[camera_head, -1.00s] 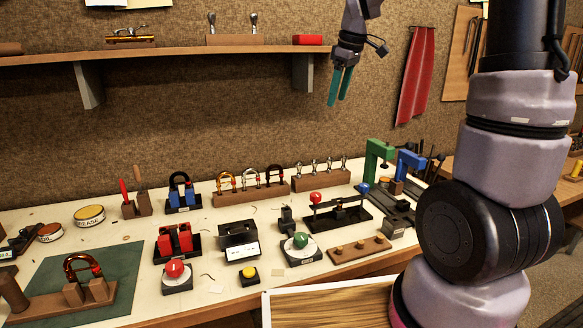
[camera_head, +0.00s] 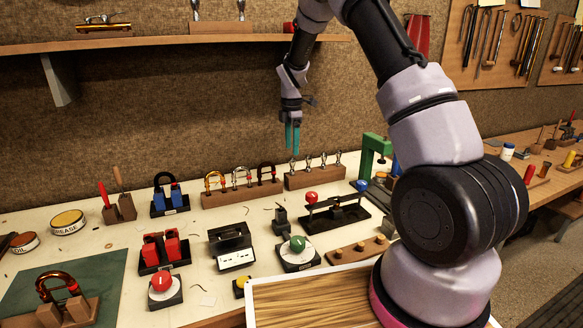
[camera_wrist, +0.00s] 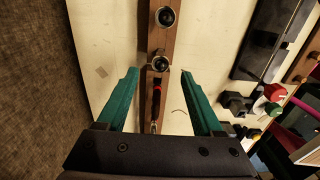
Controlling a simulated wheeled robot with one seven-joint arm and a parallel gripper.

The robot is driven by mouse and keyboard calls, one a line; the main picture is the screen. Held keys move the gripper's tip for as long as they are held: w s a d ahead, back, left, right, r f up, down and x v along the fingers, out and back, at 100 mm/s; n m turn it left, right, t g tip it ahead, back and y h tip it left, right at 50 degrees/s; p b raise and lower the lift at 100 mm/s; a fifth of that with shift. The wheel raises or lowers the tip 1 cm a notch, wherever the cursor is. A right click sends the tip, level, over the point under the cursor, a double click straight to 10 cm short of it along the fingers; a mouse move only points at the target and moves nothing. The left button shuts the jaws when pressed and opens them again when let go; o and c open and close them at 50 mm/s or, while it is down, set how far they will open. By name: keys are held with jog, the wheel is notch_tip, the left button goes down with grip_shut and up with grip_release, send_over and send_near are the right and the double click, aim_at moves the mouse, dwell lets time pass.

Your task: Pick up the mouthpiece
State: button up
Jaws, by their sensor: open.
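Several silver mouthpieces stand upright in a wooden rack (camera_head: 315,178) at the back of the bench. The leftmost mouthpiece (camera_head: 292,164) is just below my gripper (camera_head: 292,138), which points down with its teal fingers apart and nothing between them. In the wrist view, two round mouthpiece cups show: the nearer cup (camera_wrist: 159,62) lies between and slightly beyond the fingertips of my gripper (camera_wrist: 160,80), and the other cup (camera_wrist: 164,17) is farther up. I cannot tell the exact height gap.
A rack of U-shaped crooks (camera_head: 241,194) stands just left of the mouthpiece rack. A green press (camera_head: 375,150) stands to the right. A black fixture (camera_head: 335,216) with a red knob is in front. A wooden shelf (camera_head: 150,43) runs along the wall at upper left.

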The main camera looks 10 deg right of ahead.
aim_at(292, 159)
jog(key=shift+f, duration=3.05)
grip_shut()
